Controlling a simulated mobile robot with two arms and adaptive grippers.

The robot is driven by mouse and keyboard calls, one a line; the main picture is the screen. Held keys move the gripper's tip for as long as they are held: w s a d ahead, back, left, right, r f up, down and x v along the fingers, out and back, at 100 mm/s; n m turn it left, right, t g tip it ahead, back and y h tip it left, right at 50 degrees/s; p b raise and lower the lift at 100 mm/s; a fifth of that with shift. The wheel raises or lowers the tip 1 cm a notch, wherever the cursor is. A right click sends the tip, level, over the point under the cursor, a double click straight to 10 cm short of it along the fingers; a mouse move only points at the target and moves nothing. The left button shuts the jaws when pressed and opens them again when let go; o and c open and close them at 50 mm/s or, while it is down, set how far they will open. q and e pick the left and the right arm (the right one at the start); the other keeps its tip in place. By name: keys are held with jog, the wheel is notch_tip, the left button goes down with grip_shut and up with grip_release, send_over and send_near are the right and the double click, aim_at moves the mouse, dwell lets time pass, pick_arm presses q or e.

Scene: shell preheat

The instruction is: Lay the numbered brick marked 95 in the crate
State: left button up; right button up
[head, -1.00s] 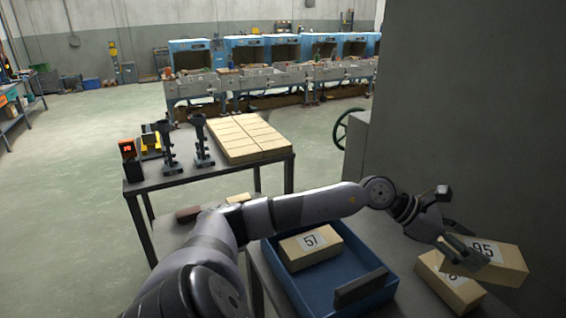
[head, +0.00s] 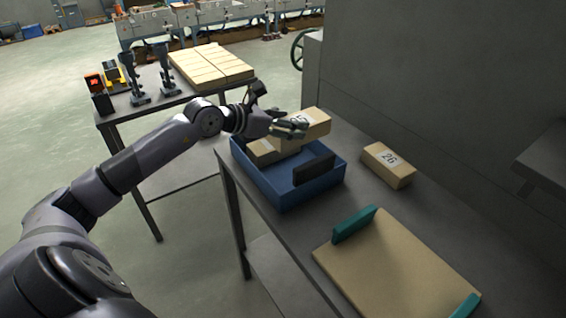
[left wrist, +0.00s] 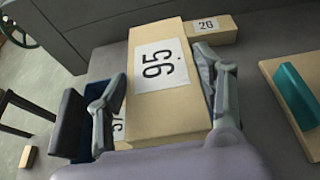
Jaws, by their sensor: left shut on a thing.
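The tan brick marked 95 (head: 320,123) is held in the air by my left gripper (head: 293,128), above the blue crate (head: 305,192). In the left wrist view, the brick (left wrist: 145,112) lies between the two fingers (left wrist: 168,108), its label facing the camera. The brick marked 57 (head: 262,150) sits in the crate, partly hidden by the held brick and gripper. A sliver of it shows in the left wrist view (left wrist: 118,124). How far brick 95 is above brick 57 is hard to tell. My right gripper is out of view.
Brick 26 (head: 388,165) lies on the table right of the crate. A dark plate (head: 314,168) stands up at the crate's near right side. A tan board (head: 395,262) with teal bars lies nearer. Another table (head: 150,110) holds several bricks and dark stands.

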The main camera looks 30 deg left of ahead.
pick_arm(q)
jog(key=shift+f+p, duration=0.4)
jog(key=shift+f, duration=6.7)
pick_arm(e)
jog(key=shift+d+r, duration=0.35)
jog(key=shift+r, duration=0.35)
pick_arm(q)
jog(key=shift+f, duration=0.2)
jog(key=o, duration=1.5)
jog(key=shift+c, duration=0.2)
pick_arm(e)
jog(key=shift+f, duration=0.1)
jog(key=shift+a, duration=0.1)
